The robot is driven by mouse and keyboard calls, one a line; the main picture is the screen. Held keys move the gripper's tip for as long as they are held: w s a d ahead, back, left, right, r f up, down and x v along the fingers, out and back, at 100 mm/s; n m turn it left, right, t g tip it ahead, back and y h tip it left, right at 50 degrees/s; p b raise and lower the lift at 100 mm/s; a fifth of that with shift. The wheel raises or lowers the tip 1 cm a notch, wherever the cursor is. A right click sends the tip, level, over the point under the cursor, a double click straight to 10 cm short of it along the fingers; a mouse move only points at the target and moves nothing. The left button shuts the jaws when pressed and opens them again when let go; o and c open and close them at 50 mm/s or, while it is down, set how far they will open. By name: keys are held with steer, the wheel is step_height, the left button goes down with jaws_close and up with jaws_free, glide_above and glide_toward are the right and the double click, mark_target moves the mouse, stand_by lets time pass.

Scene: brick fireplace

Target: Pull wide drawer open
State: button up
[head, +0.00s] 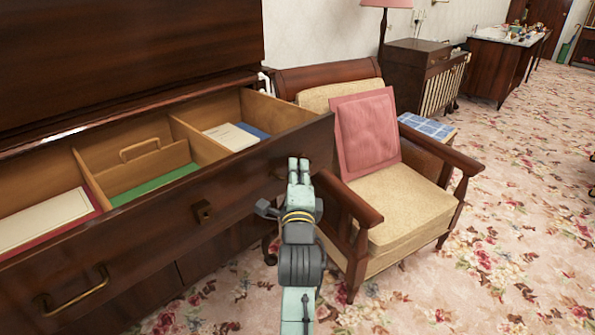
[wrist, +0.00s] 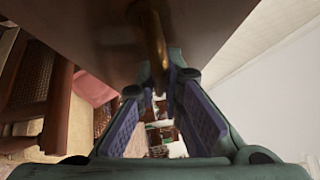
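The wide drawer (head: 225,168) of the dark wooden cabinet is pulled out, and its divided inside shows in the head view. Its front has a brass handle (head: 75,292) at the left and a small lock plate (head: 202,210) in the middle. My gripper (head: 298,165) is at the right end of the drawer front. In the wrist view, its fingertips (wrist: 163,76) close around the right brass handle (wrist: 155,45), under the dark wooden front. The exact contact is partly hidden. In the head view my gripper and the front mostly hide this handle.
Inside the drawer lie books and a green-bottomed tray (head: 150,170). A wooden armchair (head: 400,190) with a pink cushion (head: 366,133) stands close to the right of my gripper. A dark side cabinet (head: 420,75) is behind it. Floral carpet (head: 500,260) is open at the front right.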

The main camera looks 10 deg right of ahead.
steer(key=o, duration=0.5)
steer(key=v, duration=0.7)
steer(key=shift+s, duration=0.25)
